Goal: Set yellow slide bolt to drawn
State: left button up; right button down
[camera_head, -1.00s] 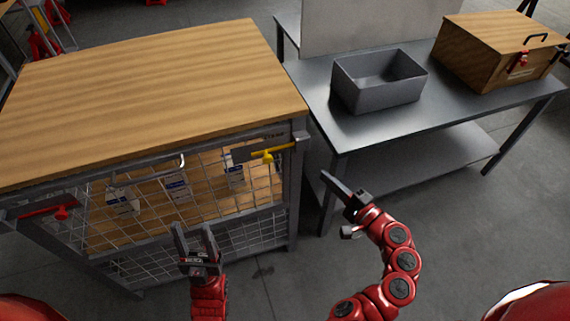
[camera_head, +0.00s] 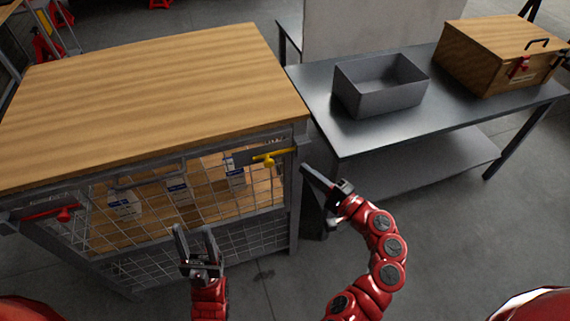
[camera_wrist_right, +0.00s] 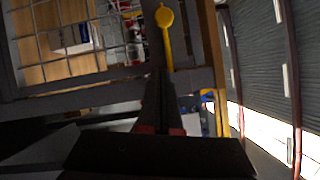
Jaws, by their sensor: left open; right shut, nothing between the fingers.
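The yellow slide bolt (camera_head: 272,156) sits at the upper right corner of the wire-mesh cage door (camera_head: 218,190), below the wooden top. Its bar runs to the right toward the corner post, with a round knob hanging from it. In the right wrist view the yellow knob (camera_wrist_right: 165,17) and bar are ahead of my fingers. My right gripper (camera_head: 304,167) is shut and empty, just right of the bolt's bar end, close to the corner post; I cannot tell whether it touches. It also shows in the right wrist view (camera_wrist_right: 160,85). My left gripper (camera_head: 193,230) is open and empty before the mesh.
A red slide bolt (camera_head: 58,213) is at the door's left end. Several small boxes (camera_head: 178,192) stand behind the mesh. To the right, a metal table (camera_head: 450,110) carries a grey bin (camera_head: 375,98) and a wooden box (camera_head: 480,65). Open floor lies before the table.

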aim_at(271, 156)
jog(key=a, duration=0.1)
jog(key=w+a+p, duration=0.1)
jog(key=a, duration=0.1)
jog(key=a+r, duration=0.1)
jog(key=a, duration=0.1)
jog(key=shift+w+a+r, duration=0.1)
jog(key=shift+w+a, duration=0.15)
jog(key=shift+s+a, duration=0.2)
jog(key=shift+a, duration=0.15)
jog(key=a, duration=0.1)
jog(key=s+a, duration=0.1)
jog(key=a, duration=0.3)
jog(key=shift+s+a+p, duration=0.15)
jog(key=shift+s+p, duration=0.2)
